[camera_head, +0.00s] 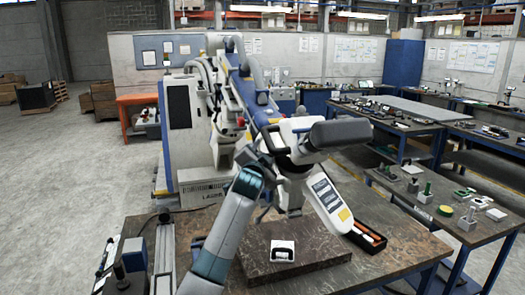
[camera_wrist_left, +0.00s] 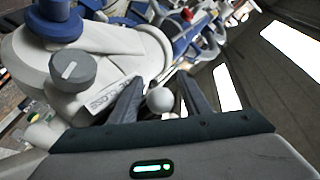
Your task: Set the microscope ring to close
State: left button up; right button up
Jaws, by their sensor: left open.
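The microscope (camera_head: 290,135) hangs over the workbench on a blue and white arm. In the left wrist view, its rounded white ring housing (camera_wrist_left: 100,60) carries dark lettering, partly hidden, that seems to read "CLOSE". A grey dial (camera_wrist_left: 72,70) with a white line sits on it at the left. My left gripper (camera_wrist_left: 160,82) is open, with a small white ball knob (camera_wrist_left: 160,100) between its two dark fingers. I cannot tell whether the fingers touch it. In the head view, my left gripper (camera_head: 266,158) is at the microscope's left side, its tips partly hidden. My right gripper is not seen.
A workbench (camera_head: 400,262) lies below with a dark square board (camera_head: 310,262) and a small white item on it. An orange-edged tray (camera_head: 366,238) sits to the right. Side tables (camera_head: 470,238) with small parts stand further right.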

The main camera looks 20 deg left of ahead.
pick_arm(q)
grip_shut()
jog(key=shift+r, duration=0.1)
jog(key=shift+r+b, duration=0.1)
jog(key=shift+b, duration=0.25)
dwell(0.7)
